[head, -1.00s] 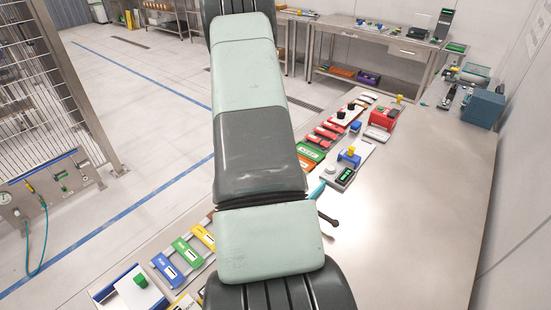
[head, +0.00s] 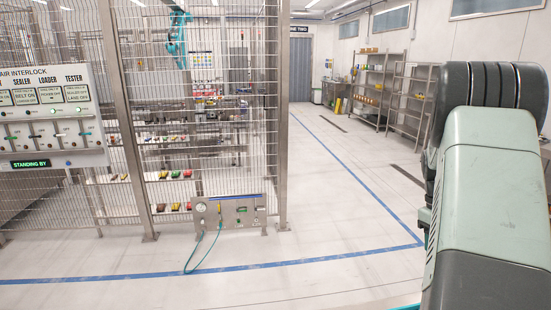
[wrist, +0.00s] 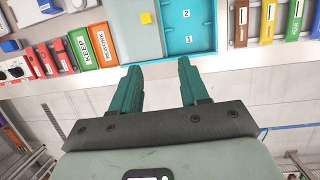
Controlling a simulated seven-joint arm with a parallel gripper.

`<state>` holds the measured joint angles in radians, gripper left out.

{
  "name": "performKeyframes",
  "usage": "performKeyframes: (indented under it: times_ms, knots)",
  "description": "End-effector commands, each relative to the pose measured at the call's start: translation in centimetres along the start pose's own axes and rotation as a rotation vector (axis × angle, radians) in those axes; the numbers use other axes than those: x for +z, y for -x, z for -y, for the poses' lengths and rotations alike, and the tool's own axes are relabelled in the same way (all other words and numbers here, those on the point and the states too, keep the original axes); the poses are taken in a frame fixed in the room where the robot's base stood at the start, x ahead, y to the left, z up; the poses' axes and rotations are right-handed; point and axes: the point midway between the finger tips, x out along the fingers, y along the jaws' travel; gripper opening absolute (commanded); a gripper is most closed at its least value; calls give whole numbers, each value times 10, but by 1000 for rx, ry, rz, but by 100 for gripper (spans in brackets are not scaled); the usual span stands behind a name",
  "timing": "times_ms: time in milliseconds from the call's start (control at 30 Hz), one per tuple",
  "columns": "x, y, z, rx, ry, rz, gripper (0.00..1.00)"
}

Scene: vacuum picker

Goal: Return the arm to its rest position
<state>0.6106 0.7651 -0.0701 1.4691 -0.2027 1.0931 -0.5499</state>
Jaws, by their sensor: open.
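My gripper (wrist: 160,75) shows in the wrist view with its two teal fingers apart and nothing between them. The fingertips lie just below a teal tray (wrist: 213,46) marked 1 and 2 in the picture; I cannot tell the height between them. My own arm fills the right side of the head view, and the gripper is out of that view.
The head view shows a mesh cage, an interlock panel (head: 50,115), shelving (head: 372,85) and clear floor.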

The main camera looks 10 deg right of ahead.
Motion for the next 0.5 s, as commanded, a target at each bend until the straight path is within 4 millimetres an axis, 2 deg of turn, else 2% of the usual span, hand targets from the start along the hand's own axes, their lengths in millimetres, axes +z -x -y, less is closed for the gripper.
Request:
performKeyframes:
  times_ms: [33,200,400,500]
  knots:
    - [0,34,18,25,1,-47,45]
    - [14,118,82,69,-14,-197,45]
    - [53,192,162,80,-22,-386,45]
    - [80,216,199,69,-21,-480,45]
